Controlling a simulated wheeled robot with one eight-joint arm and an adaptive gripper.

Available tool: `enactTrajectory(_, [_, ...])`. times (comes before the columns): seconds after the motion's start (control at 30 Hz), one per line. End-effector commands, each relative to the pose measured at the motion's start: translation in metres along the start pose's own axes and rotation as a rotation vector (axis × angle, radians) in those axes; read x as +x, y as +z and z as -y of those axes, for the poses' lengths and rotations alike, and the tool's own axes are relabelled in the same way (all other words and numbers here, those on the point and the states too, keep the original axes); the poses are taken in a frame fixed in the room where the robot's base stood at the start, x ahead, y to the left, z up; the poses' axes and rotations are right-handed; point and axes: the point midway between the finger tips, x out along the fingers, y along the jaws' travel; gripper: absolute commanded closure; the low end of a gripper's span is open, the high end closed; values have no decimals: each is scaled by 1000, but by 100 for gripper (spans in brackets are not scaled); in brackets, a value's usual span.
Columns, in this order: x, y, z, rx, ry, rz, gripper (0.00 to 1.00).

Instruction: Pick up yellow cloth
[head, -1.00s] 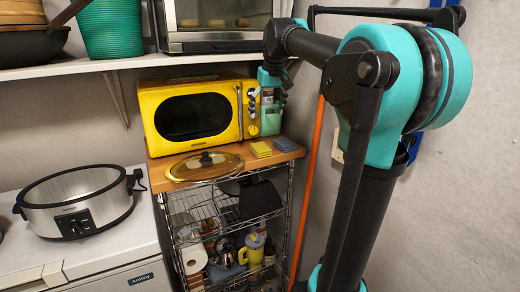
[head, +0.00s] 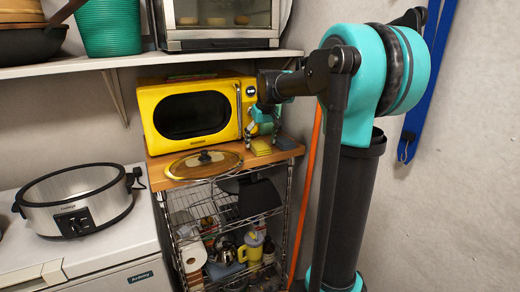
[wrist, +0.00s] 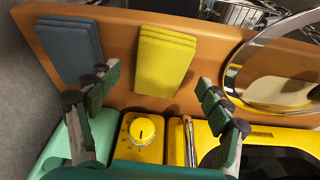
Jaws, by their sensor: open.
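The yellow cloth (wrist: 164,62) lies folded in a small stack on the wooden shelf top, and it also shows in the head view (head: 260,147). A blue-grey folded cloth (wrist: 70,52) lies beside it, to its left in the wrist view; in the head view it (head: 286,144) is to the right. My gripper (wrist: 165,90) is open and empty. In the wrist view its fingertips are spread on either side of the yellow cloth's near end. I cannot tell its exact height above the shelf. In the head view my gripper (head: 264,130) is in front of the microwave's right side.
The yellow microwave (head: 192,113) stands close behind my gripper, its knob (wrist: 142,130) below the fingers in the wrist view. A glass lid (head: 205,165) lies left of the yellow cloth in the head view. Wire shelves (head: 205,200) are below; a wall is at the right.

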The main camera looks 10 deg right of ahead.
Motion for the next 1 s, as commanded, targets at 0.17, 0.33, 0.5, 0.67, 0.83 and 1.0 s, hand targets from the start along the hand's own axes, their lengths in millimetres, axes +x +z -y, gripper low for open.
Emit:
enactTrajectory(0.17, [10,0,0,0,0,0,21])
enactTrajectory(0.33, [10,0,0,0,0,0,21])
enactTrajectory(0.5, [10,0,0,0,0,0,21])
enactTrajectory(0.67, [12,1,0,0,0,0,21])
enactTrajectory(0.83, [14,1,0,0,0,0,21])
enactTrajectory(1.0, [14,2,0,0,0,0,21])
